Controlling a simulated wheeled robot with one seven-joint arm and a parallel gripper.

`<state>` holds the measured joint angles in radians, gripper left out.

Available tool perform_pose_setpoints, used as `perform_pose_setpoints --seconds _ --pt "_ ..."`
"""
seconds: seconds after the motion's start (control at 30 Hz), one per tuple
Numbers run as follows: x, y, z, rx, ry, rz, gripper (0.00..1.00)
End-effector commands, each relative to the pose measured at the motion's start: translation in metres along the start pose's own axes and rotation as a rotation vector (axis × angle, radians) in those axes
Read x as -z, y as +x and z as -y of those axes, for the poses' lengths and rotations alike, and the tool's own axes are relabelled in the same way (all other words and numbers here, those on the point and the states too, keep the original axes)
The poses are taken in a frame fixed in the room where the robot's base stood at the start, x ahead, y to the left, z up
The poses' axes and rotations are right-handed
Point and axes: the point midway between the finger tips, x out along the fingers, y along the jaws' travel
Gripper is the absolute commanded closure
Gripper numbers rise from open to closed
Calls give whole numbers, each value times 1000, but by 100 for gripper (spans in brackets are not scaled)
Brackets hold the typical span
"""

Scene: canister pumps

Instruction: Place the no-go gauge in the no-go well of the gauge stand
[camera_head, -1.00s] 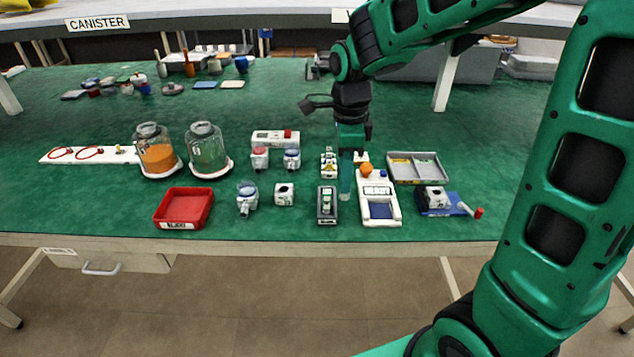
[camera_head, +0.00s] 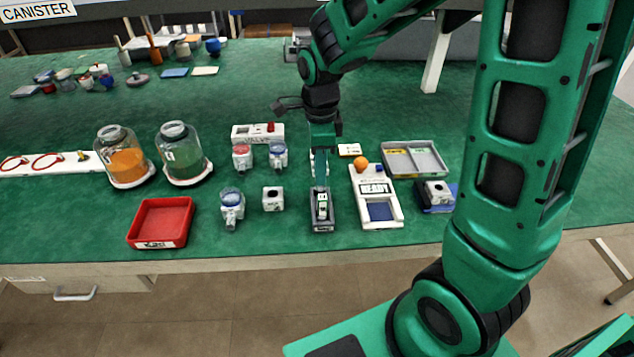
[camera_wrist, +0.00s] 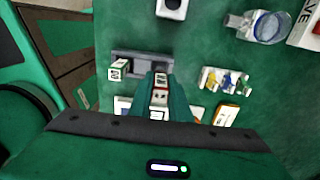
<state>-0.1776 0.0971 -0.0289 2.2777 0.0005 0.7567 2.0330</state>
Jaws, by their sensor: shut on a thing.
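The gauge stand (camera_head: 322,226) is a small dark tray near the table's front edge; it shows as a grey block in the wrist view (camera_wrist: 140,55). A white gauge with green markings (camera_wrist: 118,69) sits at the stand's left end in the wrist view. My gripper (camera_head: 320,186) points down at the far part of the stand. In the wrist view its fingers (camera_wrist: 161,92) are shut on a white gauge with reddish markings (camera_wrist: 160,96), beside the stand's right end. The fingers hide part of the stand, and I cannot tell how high the held gauge is above it.
A white READY box (camera_head: 375,190) with an orange ball stands close right of the stand. A white block with a dark hole (camera_head: 273,198) and a blue-topped pump (camera_head: 232,207) stand left. A red tray (camera_head: 160,222) is further left. A grey tray (camera_head: 413,158) lies behind right.

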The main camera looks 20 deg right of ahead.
Motion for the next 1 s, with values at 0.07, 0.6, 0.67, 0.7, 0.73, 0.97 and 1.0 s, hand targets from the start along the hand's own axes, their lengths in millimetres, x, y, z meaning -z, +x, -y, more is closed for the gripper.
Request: perform_pose_setpoints --seconds 0.07,0.6,0.67,0.7,0.73,0.97,1.0 --pt "1 5 0 0 1 0 100" --pt "1 42 1 2 3 1 100" --pt "1 42 1 2 3 1 100" --pt "1 42 1 2 3 1 100" --pt "1 43 1 1 3 1 100" --pt "1 44 1 2 2 1 64" --pt "1 44 1 2 2 1 64"
